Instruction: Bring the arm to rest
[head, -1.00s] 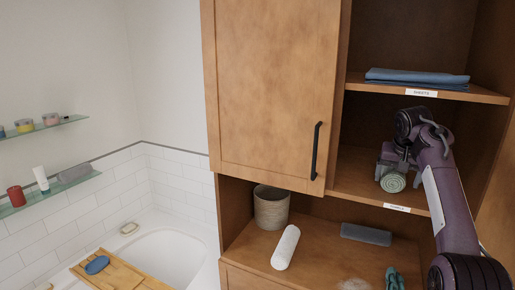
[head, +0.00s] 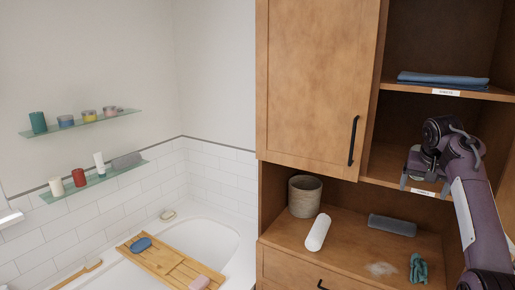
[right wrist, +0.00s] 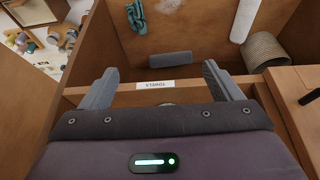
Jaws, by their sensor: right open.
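My right arm (head: 475,220) comes in from the right. Its right gripper (head: 426,182) is open in front of the middle shelf (head: 385,163) of the wooden cabinet. In the right wrist view the two fingers (right wrist: 163,84) are spread apart, with a shelf label (right wrist: 155,86) beyond them and no object clearly held. The rolled green towel seen earlier at the gripper does not show clearly now; the gripper and arm cover much of that shelf. My left gripper is not in view.
A folded blue cloth (head: 443,79) lies on the upper shelf. Below are a woven basket (head: 304,196), a white roll (head: 318,232), a grey block (head: 392,225) and a teal cloth (head: 418,268). The cabinet door (head: 318,90) is shut. A bathtub (head: 205,238) stands left.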

